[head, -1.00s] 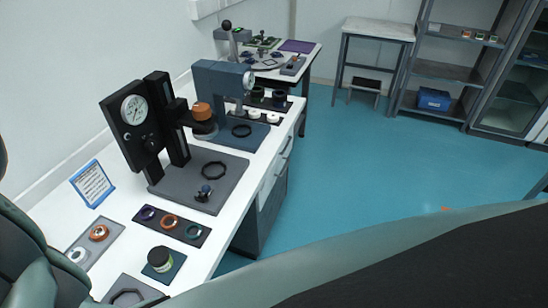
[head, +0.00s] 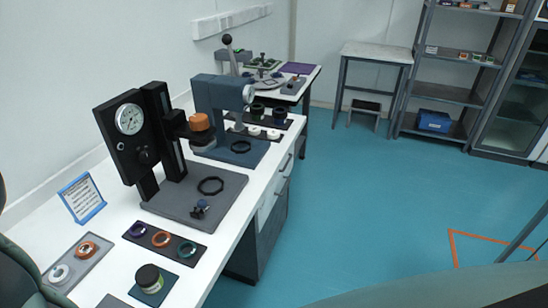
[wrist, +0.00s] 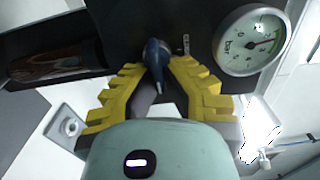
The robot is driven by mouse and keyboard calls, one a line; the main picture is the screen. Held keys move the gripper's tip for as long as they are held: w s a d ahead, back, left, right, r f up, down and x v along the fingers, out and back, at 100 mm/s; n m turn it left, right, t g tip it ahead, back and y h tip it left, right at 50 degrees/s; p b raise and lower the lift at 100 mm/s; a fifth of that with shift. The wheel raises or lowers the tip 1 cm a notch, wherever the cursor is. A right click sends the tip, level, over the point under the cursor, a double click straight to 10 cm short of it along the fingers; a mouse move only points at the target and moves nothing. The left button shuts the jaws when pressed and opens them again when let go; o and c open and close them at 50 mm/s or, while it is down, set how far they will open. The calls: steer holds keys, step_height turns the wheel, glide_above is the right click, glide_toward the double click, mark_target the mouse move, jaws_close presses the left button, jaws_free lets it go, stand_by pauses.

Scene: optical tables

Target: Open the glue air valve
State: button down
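In the wrist view, the two yellow ridged fingers of my gripper (wrist: 158,72) slant inward on either side of a small blue pointed lever (wrist: 157,56). The lever stands out from a dark panel, and its pointed end lies between the fingers. The fingertips are very near the lever; I cannot tell whether they press on it. A round white pressure gauge (wrist: 250,40) marked "bar", with a green band, is just right of the fingers. No lettering confirms which valve the lever belongs to.
The white bench (head: 215,262) carries a black press with a dial (head: 131,118), a blue-grey machine (head: 215,95), a blue-framed sign (head: 82,198) and trays of rings (head: 162,240). Shelving (head: 448,92) stands at the back.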

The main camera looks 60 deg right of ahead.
steer(key=c, duration=1.1)
jaws_free()
steer(key=shift+s, duration=0.1)
steer(key=shift+s, duration=0.3)
steer(key=v, duration=1.1)
steer(key=shift+d, duration=0.2)
